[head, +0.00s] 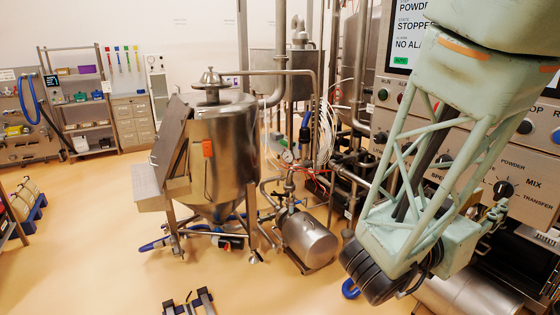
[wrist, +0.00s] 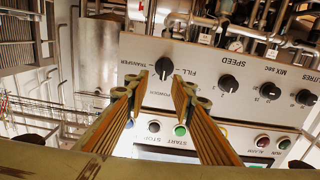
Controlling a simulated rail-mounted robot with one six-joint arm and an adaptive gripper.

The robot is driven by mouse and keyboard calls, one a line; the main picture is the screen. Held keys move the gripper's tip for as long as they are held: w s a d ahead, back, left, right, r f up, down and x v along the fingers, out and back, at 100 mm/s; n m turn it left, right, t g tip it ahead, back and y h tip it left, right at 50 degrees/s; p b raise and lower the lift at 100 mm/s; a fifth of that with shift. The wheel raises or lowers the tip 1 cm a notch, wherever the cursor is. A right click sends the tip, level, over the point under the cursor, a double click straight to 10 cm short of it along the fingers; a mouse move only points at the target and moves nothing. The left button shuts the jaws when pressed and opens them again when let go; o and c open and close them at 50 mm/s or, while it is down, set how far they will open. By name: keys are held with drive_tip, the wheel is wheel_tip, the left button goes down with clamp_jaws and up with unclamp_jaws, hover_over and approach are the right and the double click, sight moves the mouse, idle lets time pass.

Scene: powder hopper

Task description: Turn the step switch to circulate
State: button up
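The step switch is a black knob on the grey control panel (wrist: 255,68), with labels such as FILL, POWDER and TRANSFER around it. In the head view the step switch (head: 503,190) is at the right, with MIX also legible beside it. The wrist view shows the panel upside down, with the step switch (wrist: 164,68) just beyond and between my fingertips. My gripper (wrist: 156,85) is open and empty, its two fingers apart. In the head view my gripper (head: 494,215) is small and partly hidden by my arm. I cannot clearly read the knob's pointer or a circulate label.
The speed knob (wrist: 228,84) and further knobs lie right of the step switch in the wrist view. A screen (head: 400,35) reads STOPPED. The steel hopper (head: 222,150) stands left, with open floor beyond.

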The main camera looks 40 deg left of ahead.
sight(501, 185)
drive_tip(key=shift+a+r+b+x, duration=0.15)
drive_tip(key=shift+r+x, duration=0.05)
drive_tip(key=shift+x, duration=1.1)
drive_tip(key=shift+a+r+b+x, duration=0.1)
drive_tip(key=shift+r+x, duration=0.15)
drive_tip(key=shift+x, duration=1.05)
drive_tip(key=shift+a+r+b+x, duration=0.15)
drive_tip(key=shift+r+x, duration=0.05)
drive_tip(key=shift+x, duration=1.1)
drive_tip(key=shift+w, duration=0.2)
drive_tip(key=shift+c, duration=0.3)
clamp_jaws()
